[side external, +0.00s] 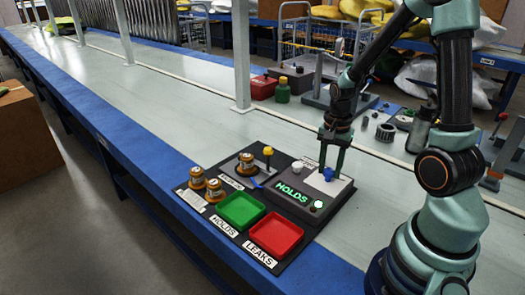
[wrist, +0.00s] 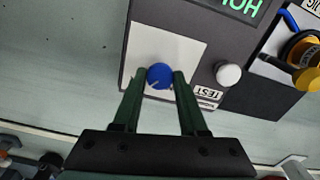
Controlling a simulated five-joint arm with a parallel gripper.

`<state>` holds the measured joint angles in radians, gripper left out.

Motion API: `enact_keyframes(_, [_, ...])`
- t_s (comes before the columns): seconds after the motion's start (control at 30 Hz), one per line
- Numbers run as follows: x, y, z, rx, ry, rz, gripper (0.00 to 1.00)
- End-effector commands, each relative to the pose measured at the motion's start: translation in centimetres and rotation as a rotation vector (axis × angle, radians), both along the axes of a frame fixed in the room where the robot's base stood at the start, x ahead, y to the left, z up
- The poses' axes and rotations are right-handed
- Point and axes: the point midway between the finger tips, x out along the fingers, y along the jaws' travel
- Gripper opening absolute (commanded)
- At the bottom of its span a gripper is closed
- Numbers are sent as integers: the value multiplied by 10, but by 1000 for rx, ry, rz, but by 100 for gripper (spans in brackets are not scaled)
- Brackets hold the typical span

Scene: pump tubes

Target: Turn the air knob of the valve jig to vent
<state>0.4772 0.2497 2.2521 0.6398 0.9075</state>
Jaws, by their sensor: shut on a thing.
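The valve jig (side external: 334,209) is a dark box on the bench with a lit green HOLDS display (side external: 291,194) and a pale top plate (wrist: 187,45). The blue knob (wrist: 159,75), which I take as the air knob, sits on that plate; it also shows in the side view (side external: 328,174). A pale pointer mark on it faces down-left in the wrist view. My gripper (wrist: 160,79) points down over the jig, its two dark green fingers shut on the knob's sides. It also shows in the side view (side external: 333,168). No vent marking is readable.
A white button (wrist: 229,74) marked TEST is beside the plate. A green tray (side external: 240,210) and a red tray (side external: 276,235) lie in front. Several amber-and-metal parts (side external: 214,188) stand at left; one is by a yellow-topped lever (side external: 268,156). The bench left of them is clear.

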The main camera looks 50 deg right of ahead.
Motion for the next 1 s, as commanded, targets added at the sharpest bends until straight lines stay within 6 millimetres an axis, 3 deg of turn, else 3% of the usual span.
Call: enact_keyframes(1.0, [0, 0, 1, 0, 0, 956, 0])
